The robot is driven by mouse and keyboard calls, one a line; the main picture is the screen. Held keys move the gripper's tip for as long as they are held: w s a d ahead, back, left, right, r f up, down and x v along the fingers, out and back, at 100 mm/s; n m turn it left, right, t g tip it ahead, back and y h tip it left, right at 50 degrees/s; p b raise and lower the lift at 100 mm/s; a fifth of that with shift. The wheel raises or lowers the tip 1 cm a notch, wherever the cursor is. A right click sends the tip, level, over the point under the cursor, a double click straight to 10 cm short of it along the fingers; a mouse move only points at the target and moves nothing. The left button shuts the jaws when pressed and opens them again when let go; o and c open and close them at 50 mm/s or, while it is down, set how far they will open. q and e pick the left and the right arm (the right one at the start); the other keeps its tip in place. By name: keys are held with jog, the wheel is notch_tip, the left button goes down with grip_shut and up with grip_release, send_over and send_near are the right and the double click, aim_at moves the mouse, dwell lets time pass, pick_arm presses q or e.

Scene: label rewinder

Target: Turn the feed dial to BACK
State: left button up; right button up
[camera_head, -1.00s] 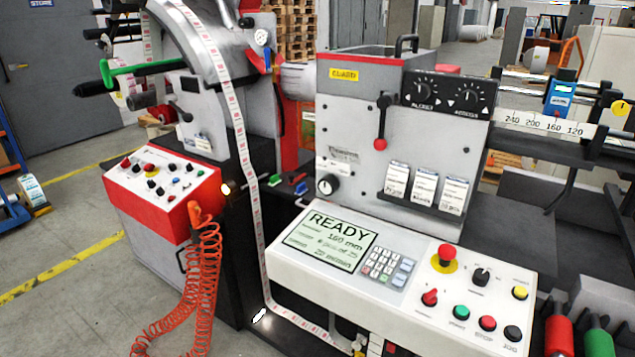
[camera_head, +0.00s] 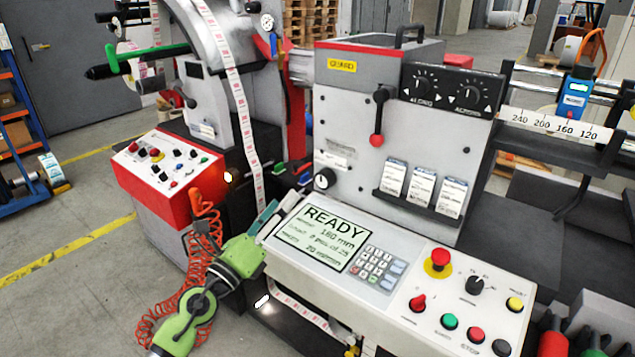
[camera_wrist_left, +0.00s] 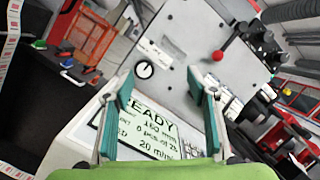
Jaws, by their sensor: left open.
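My left gripper (camera_head: 278,208) is open and empty, above the left end of the READY display (camera_head: 322,238). In the wrist view the teal-padded fingers (camera_wrist_left: 162,95) stand apart. A round dial (camera_head: 325,179), black and white, is on the grey machine face above the display. In the wrist view this dial (camera_wrist_left: 144,69) appears between the fingers and beyond them, not touched. I cannot read which dial is marked feed or BACK. My right gripper is not in view.
A red-knobbed lever (camera_head: 377,138) sticks out above the panel. A red emergency button (camera_head: 440,257) and several coloured buttons are at the panel's right. The label web (camera_head: 243,120) runs down left of the machine. An orange coiled hose (camera_head: 205,225) hangs beside my left arm.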

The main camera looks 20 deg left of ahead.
aim_at(322, 182)
pick_arm(q)
jog(key=w+m+g, duration=0.1)
jog(key=m, duration=0.1)
jog(key=w+f+m+g+h, duration=0.1)
jog(key=m, duration=0.1)
jog(key=w+f+m+g, duration=0.1)
jog(key=m, duration=0.2)
jog(key=shift+w+a+f+m, duration=0.2)
jog(key=shift+w+f+m, duration=0.05)
jog(key=shift+f+m, duration=0.05)
jog(key=x, duration=1.3)
jog(key=shift+w+d+f, duration=0.2)
jog(key=shift+d, duration=0.05)
jog(key=c, duration=1.1)
